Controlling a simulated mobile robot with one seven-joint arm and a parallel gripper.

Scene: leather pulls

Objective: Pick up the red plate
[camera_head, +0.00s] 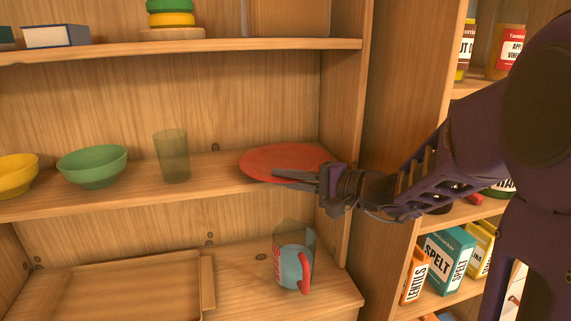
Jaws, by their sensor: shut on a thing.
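The red plate (285,158) is at the right end of the middle shelf, near the side panel. It looks flat and close to the shelf surface; I cannot tell whether it is lifted off it. My gripper (290,178) reaches in from the right and is shut on the plate's front rim. The finger over the rim hides a small part of the plate's near edge.
On the same shelf (220,178) stand a glass (172,156), a green bowl (92,167) and a yellow bowl (15,176). The side panel (342,110) is close behind the plate.

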